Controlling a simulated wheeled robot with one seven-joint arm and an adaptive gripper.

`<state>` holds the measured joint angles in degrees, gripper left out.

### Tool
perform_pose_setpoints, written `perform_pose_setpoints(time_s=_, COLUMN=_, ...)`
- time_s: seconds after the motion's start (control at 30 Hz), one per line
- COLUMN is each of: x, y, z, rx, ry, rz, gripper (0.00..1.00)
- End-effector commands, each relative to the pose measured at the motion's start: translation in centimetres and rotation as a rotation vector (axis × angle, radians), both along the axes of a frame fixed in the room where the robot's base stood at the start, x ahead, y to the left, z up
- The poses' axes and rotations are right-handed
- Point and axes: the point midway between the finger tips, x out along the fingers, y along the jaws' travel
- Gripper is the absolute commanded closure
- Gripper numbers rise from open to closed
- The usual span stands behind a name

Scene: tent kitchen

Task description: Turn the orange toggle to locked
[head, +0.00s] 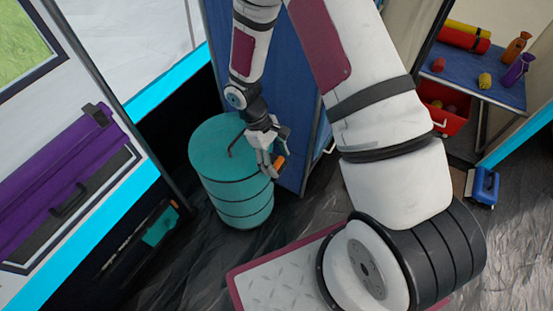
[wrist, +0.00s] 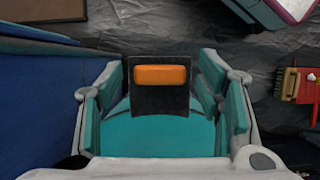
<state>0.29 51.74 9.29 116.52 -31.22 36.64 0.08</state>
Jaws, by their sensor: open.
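The orange toggle (wrist: 161,75) shows in the wrist view as a short bar lying across the picture on a black plate (wrist: 160,100). My gripper (head: 268,164) is beside the drum's upper right edge. In the wrist view my gripper (wrist: 163,90) is open, with one finger on each side of the plate and visible gaps to the orange bar. The teal drum top (wrist: 158,135) lies below the plate there.
A blue panel (head: 250,60) stands close behind the drum. A purple case (head: 65,180) is at the left. At the right are a blue-topped table (head: 475,75) with bottles, a red bin (head: 443,108) and a blue object (head: 484,187) on the floor. Dark floor lies around the drum.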

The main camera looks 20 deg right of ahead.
Motion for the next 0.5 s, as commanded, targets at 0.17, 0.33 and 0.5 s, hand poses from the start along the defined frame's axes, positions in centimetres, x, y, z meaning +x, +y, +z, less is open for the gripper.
perform_pose_setpoints(time_s=0.17, x=-0.02, y=-0.01, z=-0.05, rx=0.0, ry=0.0, rz=0.0, gripper=0.4)
perform_pose_setpoints(time_s=0.33, x=0.0, y=0.0, z=-0.02, rx=0.0, ry=0.0, rz=0.0, gripper=0.63)
perform_pose_setpoints(time_s=0.5, x=0.01, y=-0.01, z=-0.02, rx=0.001, ry=-0.001, rz=0.001, gripper=0.88)
